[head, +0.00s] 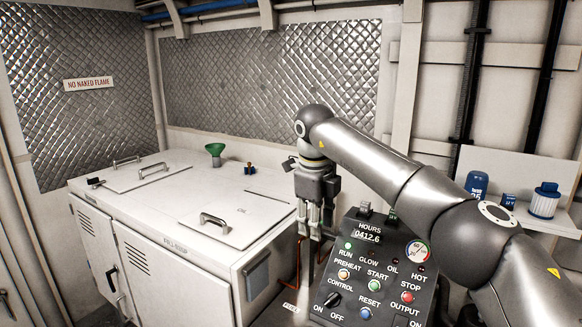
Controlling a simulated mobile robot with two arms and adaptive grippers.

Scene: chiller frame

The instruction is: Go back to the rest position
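My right gripper (315,226) hangs fingers-down at the end of my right arm, which comes in from the right. It is in the air in front of the white cabinet's right end, just left of the control panel (371,268). Nothing clearly shows between its fingers, but they are too small and close together to tell if they are open or shut. My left gripper is not in view.
A shelf (508,160) at the right holds a blue can (477,183) and a blue-and-white filter (544,203), behind my arm.

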